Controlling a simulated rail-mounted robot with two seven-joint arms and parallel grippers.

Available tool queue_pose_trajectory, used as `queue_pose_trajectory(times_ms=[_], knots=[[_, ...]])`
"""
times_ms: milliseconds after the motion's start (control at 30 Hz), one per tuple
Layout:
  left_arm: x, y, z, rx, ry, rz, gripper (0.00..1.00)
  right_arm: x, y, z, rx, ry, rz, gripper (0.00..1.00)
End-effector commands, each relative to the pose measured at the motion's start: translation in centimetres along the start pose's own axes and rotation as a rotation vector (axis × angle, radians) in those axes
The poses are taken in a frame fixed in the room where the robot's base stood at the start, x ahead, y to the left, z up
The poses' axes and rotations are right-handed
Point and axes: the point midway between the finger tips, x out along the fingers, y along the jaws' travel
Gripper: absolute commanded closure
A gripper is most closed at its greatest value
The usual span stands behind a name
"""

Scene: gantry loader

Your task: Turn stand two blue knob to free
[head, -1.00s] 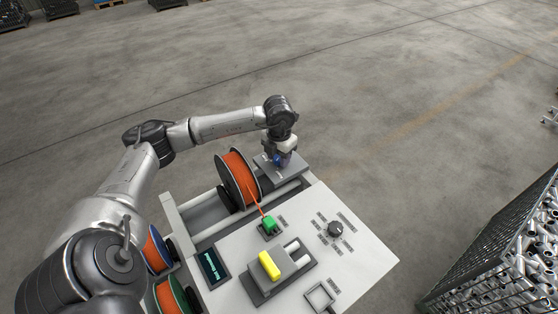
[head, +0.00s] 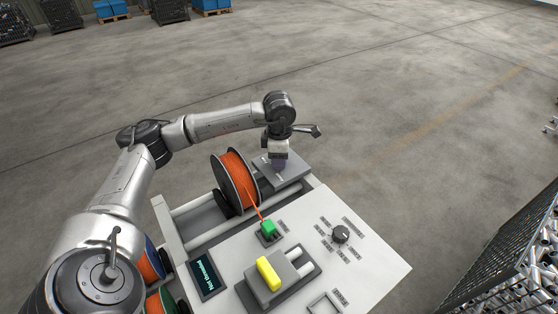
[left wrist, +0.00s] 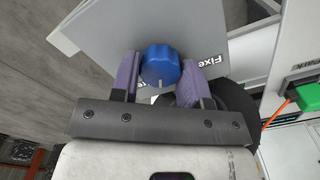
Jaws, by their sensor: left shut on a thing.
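The blue knob (left wrist: 160,66) sits on a grey plate in the left wrist view, with its white mark toward the gripper body. A label partly reading "Fixe" (left wrist: 207,61) is beside it; the rest is covered. My left gripper (left wrist: 160,82) has its purple fingers on both sides of the knob and is shut on it. In the head view my left gripper (head: 278,163) points down at the grey plate (head: 297,174) behind the orange spool, and hides the knob. My right gripper is not in view.
The orange spool (head: 236,181) stands close left of the gripper. A strand runs to a green clip (head: 268,229) on the white panel (head: 375,265). The panel also carries a yellow block (head: 268,272), a black dial (head: 340,235) and a screen (head: 203,275). Wire crates stand at right.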

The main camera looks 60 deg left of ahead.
Motion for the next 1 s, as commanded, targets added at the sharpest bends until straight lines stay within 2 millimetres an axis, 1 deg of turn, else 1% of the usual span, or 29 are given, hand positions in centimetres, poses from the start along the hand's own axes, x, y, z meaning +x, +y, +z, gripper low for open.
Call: queue_pose_trajectory(times_ms=[200,400,633,1000], knots=[[0.02,0.02,0.04,0.157,-0.002,0.001,0.82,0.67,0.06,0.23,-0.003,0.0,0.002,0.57],[-0.05,0.03,0.06,0.259,-0.003,0.001,0.82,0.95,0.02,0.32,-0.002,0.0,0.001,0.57],[-0.11,0.02,0.07,0.322,-0.003,0.001,0.82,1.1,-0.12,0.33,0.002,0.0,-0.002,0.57],[-0.14,0.01,0.07,0.343,-0.003,0.001,0.82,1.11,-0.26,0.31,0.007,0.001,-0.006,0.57]])
